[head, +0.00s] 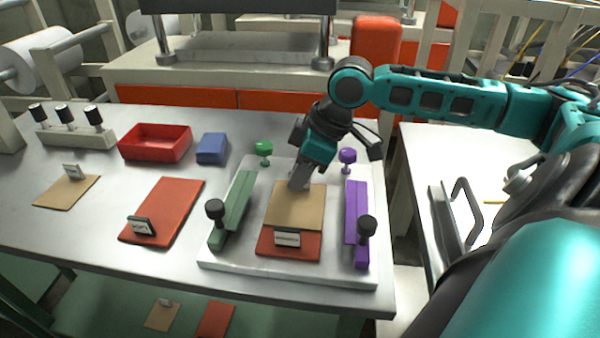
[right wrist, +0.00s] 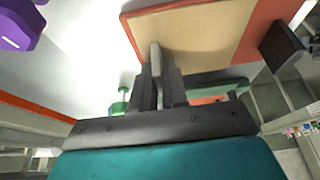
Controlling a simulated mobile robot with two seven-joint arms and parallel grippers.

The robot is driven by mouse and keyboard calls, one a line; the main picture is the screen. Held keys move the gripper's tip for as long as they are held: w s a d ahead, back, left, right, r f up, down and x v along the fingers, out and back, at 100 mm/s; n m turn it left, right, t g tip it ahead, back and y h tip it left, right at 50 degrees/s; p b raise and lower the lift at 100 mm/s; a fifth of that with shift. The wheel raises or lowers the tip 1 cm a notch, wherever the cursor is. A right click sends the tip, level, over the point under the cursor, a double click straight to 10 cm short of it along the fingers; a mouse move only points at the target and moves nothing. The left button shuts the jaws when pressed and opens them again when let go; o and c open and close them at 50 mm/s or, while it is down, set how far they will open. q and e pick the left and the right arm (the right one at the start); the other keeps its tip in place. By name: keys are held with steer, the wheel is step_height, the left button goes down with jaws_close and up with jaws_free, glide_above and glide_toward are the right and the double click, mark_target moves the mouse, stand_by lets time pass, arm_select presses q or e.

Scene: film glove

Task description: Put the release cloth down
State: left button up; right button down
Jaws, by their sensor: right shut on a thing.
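The tan release cloth (head: 299,204) is a flat square over a red sheet (head: 288,245) between a green bar (head: 233,208) and a purple bar (head: 357,222) on a pale plate (head: 216,265). It also shows in the right wrist view (right wrist: 205,35). My right gripper (head: 299,181) comes down from behind at the cloth's far edge. Its fingers (right wrist: 158,88) are shut on the cloth's small grey tab. The cloth covers the far part of the red sheet; I cannot tell whether they touch. My left gripper is not in view.
Black knobs (head: 215,209) and green (head: 264,148) and purple (head: 347,156) knobs stand around the plate. To the left lie another red sheet (head: 166,208), another tan sheet (head: 60,194), a red tray (head: 155,142) and a blue block (head: 212,148). Bare table shows between them.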

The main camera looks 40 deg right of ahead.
steer(key=c, duration=1.4)
jaws_free()
steer(key=shift+o, duration=1.3)
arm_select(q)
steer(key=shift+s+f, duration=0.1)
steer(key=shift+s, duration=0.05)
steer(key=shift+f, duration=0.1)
arm_select(e)
steer(key=shift+r, duration=0.1)
arm_select(q)
steer(key=p, duration=0.1)
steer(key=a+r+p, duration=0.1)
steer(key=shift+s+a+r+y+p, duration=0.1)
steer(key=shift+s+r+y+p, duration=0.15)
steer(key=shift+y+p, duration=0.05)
arm_select(e)
steer(key=v, duration=1.2)
steer(key=shift+w, duration=0.1)
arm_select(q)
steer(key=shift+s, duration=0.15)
arm_select(e)
steer(key=shift+a, duration=0.1)
